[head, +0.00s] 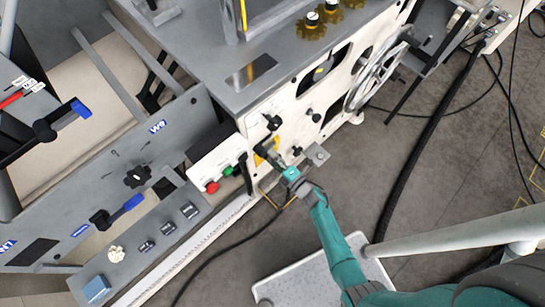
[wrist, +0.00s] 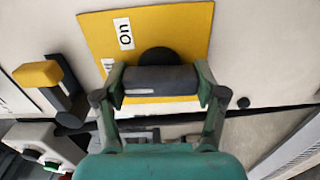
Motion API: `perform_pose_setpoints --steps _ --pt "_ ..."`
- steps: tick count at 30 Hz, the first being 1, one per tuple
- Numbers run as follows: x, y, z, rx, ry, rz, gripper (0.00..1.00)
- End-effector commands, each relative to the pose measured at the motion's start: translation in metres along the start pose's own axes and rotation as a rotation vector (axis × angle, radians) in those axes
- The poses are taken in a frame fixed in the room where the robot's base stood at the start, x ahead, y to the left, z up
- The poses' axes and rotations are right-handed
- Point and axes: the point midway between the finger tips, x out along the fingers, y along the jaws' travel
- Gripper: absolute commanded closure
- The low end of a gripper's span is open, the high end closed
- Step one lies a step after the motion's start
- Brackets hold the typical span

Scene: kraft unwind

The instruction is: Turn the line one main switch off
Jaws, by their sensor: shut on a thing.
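The main switch (wrist: 158,57) is a black round knob with a dark grey bar handle on a yellow plate (wrist: 190,30). My gripper (wrist: 162,82) is shut on the bar handle, one finger at each end of it. The handle lies level across the wrist view. A white "On" label (wrist: 124,33) sits above and left of the knob; a second label is mostly hidden behind the left finger. In the head view, my gripper (head: 272,156) reaches the cream machine face, and the yellow plate (head: 262,150) is partly hidden by it.
A yellow-tipped black lever (wrist: 50,82) is left of the plate in the wrist view. A box with red and green buttons (head: 218,172) stands left of my gripper in the head view. A spoked handwheel (head: 378,75) is to the upper right. Floor to the right has cables.

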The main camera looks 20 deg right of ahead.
Motion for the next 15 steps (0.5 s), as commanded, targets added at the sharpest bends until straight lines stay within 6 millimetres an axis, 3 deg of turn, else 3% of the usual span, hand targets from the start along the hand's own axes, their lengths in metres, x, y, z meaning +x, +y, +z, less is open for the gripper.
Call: perform_pose_setpoints --steps 15 --pt "0.0003 -0.0002 -0.0013 -0.058 0.004 0.000 0.64"
